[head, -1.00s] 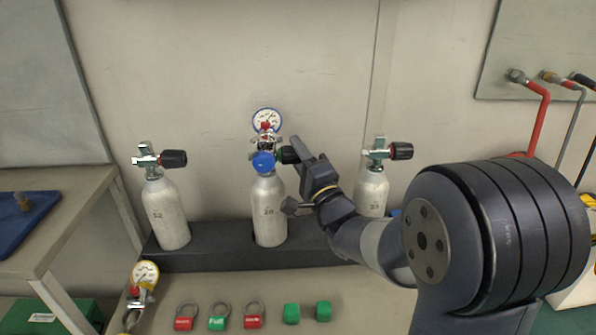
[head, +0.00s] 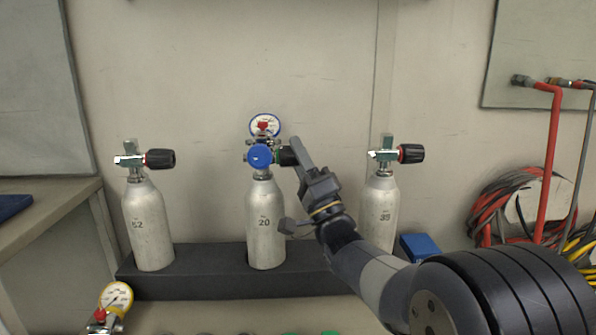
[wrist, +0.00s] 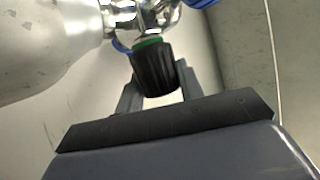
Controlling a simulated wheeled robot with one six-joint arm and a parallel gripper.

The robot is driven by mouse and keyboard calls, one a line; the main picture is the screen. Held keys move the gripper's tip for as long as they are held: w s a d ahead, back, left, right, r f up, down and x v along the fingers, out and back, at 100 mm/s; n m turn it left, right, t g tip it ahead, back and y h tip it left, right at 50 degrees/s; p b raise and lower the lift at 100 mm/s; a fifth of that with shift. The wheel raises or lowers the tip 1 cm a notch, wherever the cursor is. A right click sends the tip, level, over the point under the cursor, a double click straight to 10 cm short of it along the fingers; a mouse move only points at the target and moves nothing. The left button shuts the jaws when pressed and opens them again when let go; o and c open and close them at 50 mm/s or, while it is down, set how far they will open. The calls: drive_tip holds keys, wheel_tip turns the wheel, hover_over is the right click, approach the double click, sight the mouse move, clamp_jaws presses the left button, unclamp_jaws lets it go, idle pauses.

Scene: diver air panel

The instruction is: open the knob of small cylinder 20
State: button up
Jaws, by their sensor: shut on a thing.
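Small cylinder 20 (head: 265,222) is a silver bottle standing upright in the middle of the head view. Its black knob (head: 287,156) sticks out to the right of the valve. In the wrist view the ribbed black knob (wrist: 155,72) has a green ring at its base. My gripper (head: 296,152) has reached the knob from the right. It is shut on the knob, with one finger on each side in the wrist view (wrist: 158,90). A regulator with a blue cap (head: 260,157) and a white gauge (head: 265,125) sits on the valve. My finger partly covers the knob in the head view.
Cylinder 52 (head: 149,225) stands to the left and another cylinder (head: 379,212) to the right, both with red-ringed black knobs. All stand in a dark rack (head: 205,268). A blue box (head: 420,247) and coiled hoses (head: 510,205) lie at the right.

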drive_tip(key=shift+n, duration=0.3)
drive_tip(key=o, duration=1)
drive_tip(key=v, duration=1)
drive_tip(key=shift+s+d+f, duration=0.15)
drive_tip(key=shift+f, duration=0.2)
drive_tip(key=shift+o, duration=0.3)
